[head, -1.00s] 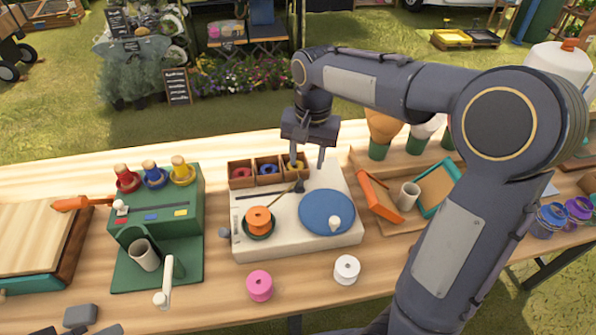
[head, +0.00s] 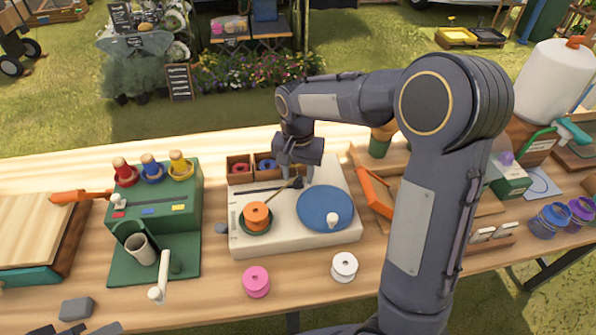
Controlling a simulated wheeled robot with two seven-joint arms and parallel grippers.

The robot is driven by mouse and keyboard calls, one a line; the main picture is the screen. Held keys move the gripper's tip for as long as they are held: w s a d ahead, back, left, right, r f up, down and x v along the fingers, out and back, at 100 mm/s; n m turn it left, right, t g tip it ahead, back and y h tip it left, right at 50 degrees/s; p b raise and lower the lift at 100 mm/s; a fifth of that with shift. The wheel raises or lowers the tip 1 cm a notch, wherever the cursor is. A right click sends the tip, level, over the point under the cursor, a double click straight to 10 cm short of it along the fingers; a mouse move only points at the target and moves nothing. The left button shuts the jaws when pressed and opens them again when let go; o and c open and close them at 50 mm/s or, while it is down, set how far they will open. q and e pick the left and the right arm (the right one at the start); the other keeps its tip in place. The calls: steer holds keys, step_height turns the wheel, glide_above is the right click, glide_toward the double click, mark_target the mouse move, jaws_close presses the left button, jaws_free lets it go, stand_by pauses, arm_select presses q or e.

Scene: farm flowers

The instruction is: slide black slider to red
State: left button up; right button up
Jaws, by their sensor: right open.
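The black slider (head: 297,182) sits at the right end of a slot in the top of the white box (head: 290,243). Above the slot, the compartment with the red ring (head: 239,169) is at the left and the one with the blue ring (head: 266,165) beside it. My gripper hides the yellow ring's compartment. My right gripper (head: 296,180) is open, pointing down, with its fingers at either side of the slider. I cannot tell whether they touch it. My left gripper does not show clearly.
An orange spool (head: 257,215) and a blue disc (head: 325,208) with a white knob are on the box. A stick lies near the slider. A pink spool (head: 256,281) and a white spool (head: 344,266) stand in front. A green stand (head: 165,215) is at the left.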

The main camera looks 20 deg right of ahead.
jaws_close()
steer(key=p, duration=0.2)
glide_above(239, 194)
steer(key=d, duration=0.1)
steer(key=shift+d+r, duration=0.1)
steer(key=shift+r, duration=0.05)
steer(key=shift+a, duration=0.45)
jaws_free()
steer(key=shift+a, duration=0.15)
